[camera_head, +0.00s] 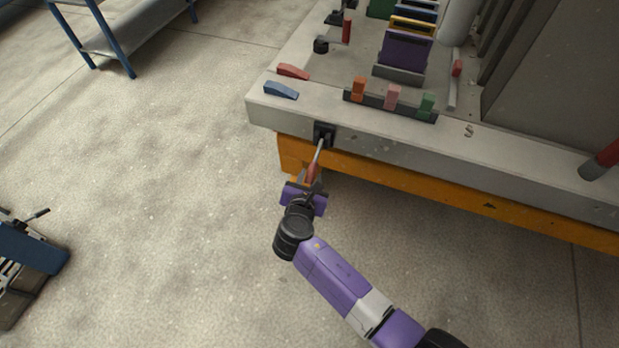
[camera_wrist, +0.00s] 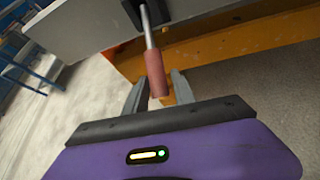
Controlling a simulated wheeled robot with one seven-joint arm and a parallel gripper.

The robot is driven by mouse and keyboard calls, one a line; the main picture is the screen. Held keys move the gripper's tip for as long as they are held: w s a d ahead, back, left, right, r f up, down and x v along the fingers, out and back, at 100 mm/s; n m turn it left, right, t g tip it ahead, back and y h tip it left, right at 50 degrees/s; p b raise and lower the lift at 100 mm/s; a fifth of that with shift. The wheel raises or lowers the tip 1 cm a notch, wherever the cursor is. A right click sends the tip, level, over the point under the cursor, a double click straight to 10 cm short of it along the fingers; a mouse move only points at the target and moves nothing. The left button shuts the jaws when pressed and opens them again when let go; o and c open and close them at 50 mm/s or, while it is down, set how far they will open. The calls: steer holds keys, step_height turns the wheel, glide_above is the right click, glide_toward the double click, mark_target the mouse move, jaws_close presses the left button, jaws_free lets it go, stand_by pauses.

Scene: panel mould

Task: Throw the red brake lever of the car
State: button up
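The brake lever is a metal rod with a red grip (camera_head: 313,171), jutting out of a dark bracket (camera_head: 324,131) on the near side of the grey car (camera_head: 385,135). In the wrist view the red grip (camera_wrist: 155,74) points down toward my gripper (camera_wrist: 159,79). The two grey fingers stand on either side of the grip's end, with a visible gap beside it. My gripper is open and around the lower end of the grip. In the head view my gripper (camera_head: 311,182) partly hides the grip's end.
An orange beam (camera_head: 420,187) runs under the car's edge. On the car's top lie a red wedge (camera_head: 293,71), a blue wedge (camera_head: 281,90) and a rack (camera_head: 420,113) with coloured clips. A blue-framed bench (camera_head: 120,40) stands upper left.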

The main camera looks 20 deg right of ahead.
steer(key=shift+o, duration=0.6)
steer(key=p+v, duration=0.1)
steer(key=v, duration=0.6)
steer(key=shift+s+a+r, duration=0.15)
steer(key=shift+s+a, duration=0.05)
steer(key=shift+s, duration=0.1)
